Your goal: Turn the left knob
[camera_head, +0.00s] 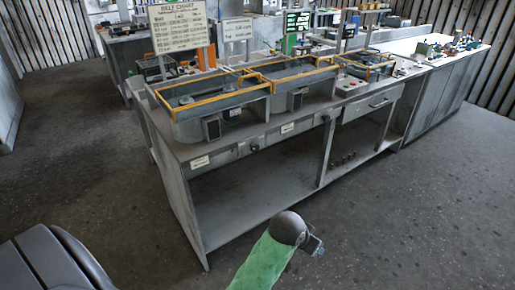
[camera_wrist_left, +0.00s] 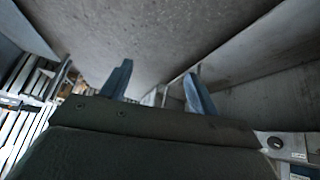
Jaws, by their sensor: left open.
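The grey bench has a dark knob (camera_head: 241,151) on its front panel at the left, near a small pale label. A second small knob (camera_head: 327,117) sits further right on the same panel. My left gripper (camera_head: 317,247) is in front of the bench, low in the picture and apart from both knobs. In the left wrist view my left gripper (camera_wrist_left: 157,84) has its two blue fingers spread with nothing between them. A small round dark part (camera_wrist_left: 275,142), perhaps a knob, shows there at the lower right. My right gripper is out of view.
The bench (camera_head: 185,190) has an open lower shelf and yellow-rimmed housings (camera_head: 215,98) on top. A signboard (camera_head: 178,27) stands behind it. A side bench (camera_head: 450,75) with small items extends at the right. The floor (camera_head: 400,220) in front is clear.

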